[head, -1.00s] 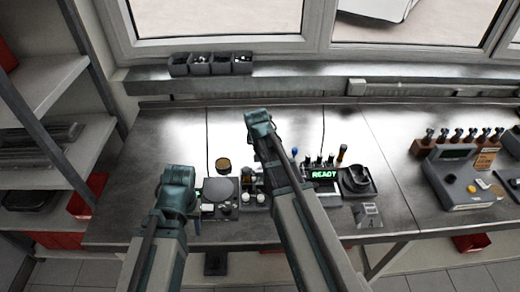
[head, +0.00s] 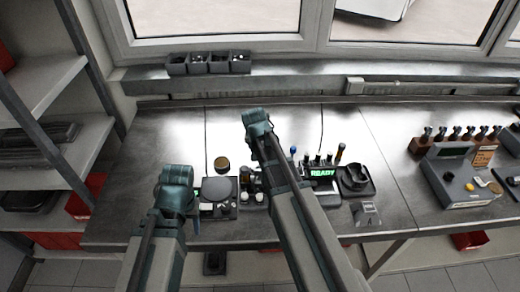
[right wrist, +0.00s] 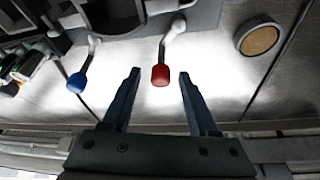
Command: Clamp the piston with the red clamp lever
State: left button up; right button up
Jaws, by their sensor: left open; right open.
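In the right wrist view, the red clamp lever (right wrist: 160,76) has a red knob on a pale bent stem joined to a grey fixture (right wrist: 205,14). My right gripper (right wrist: 158,78) is open, its two fingers apart on either side of the knob, with gaps on both sides. A dark cylinder (right wrist: 112,12) in the fixture is cut off by the frame; I cannot tell if it is the piston. In the head view my right arm hides the red lever and right gripper. My left gripper (head: 194,222) is open and mostly hidden by its own arm, left of the scale-like device.
A blue-knobbed lever (right wrist: 76,83) stands left of the red one. A round brown-topped item (right wrist: 260,39) is at right; it also shows in the head view (head: 222,165). A READY display (head: 323,173) and dark tray (head: 358,182) stand right of my right arm.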

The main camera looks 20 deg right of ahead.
pick_arm(q)
notch_tip(320, 180, up, 13)
jog(key=p, duration=1.3)
pick_arm(e)
jog(key=v, duration=1.3)
jog(key=shift+s+r, duration=0.2)
jog(key=shift+r, duration=0.15)
pick_arm(q)
jog(key=shift+f, duration=0.25)
pick_arm(e)
jog(key=shift+a+f, duration=0.1)
jog(key=shift+a, duration=0.05)
